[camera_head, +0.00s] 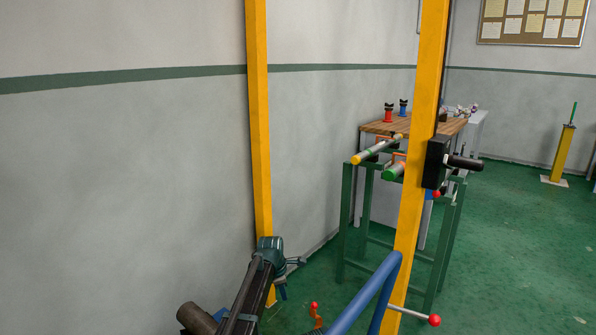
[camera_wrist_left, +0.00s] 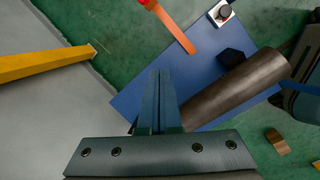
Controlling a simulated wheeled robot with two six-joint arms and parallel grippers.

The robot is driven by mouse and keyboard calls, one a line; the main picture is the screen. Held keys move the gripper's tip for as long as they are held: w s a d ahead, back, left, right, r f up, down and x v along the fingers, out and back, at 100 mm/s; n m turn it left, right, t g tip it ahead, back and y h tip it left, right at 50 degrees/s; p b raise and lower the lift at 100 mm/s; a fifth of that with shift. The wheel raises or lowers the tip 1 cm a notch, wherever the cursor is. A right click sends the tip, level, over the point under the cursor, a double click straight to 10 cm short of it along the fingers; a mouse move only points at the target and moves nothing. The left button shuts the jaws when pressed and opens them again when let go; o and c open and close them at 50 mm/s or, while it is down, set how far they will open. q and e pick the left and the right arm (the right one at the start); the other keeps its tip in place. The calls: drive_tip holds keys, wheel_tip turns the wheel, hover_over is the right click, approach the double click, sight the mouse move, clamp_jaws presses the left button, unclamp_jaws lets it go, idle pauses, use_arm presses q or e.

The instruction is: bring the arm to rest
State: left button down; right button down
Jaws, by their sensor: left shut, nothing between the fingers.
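In the left wrist view the two fingers of the left gripper (camera_wrist_left: 160,78) lie together, shut and empty. Below them are a blue plate (camera_wrist_left: 135,105) and a thick brown pipe (camera_wrist_left: 240,90). The fingers look apart from the pipe, but their height above the plate is hard to tell. My right gripper is in neither view.
Two yellow posts (camera_head: 257,120) (camera_head: 420,120) rise close by. A blue bar (camera_head: 365,295) and an orange lever with a red knob (camera_head: 315,308) are near the gripper. A green stand (camera_head: 345,215) with pipes and a wooden table (camera_head: 385,128) stand behind. Green floor (camera_head: 530,240) is open at right.

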use_arm(q)
drive_tip(key=s+a+m+g+y, duration=0.1)
drive_tip(key=s+a+m, duration=0.3)
drive_tip(key=s+m, duration=0.45)
drive_tip(key=s+a+m, duration=0.4)
drive_tip(key=s+m, duration=0.1)
drive_tip(key=s, duration=0.7)
drive_tip(key=s+a+m+g+y, duration=0.1)
drive_tip(key=s+a+m, duration=0.3)
drive_tip(key=s+m, duration=0.5)
drive_tip(key=s+d+m+y, duration=0.1)
drive_tip(key=s+d+m, duration=0.1)
drive_tip(key=s+d, duration=0.6)
drive_tip(key=d, duration=0.2)
drive_tip(key=shift+d+f+g, duration=0.25)
drive_tip(key=shift+d+g, duration=0.05)
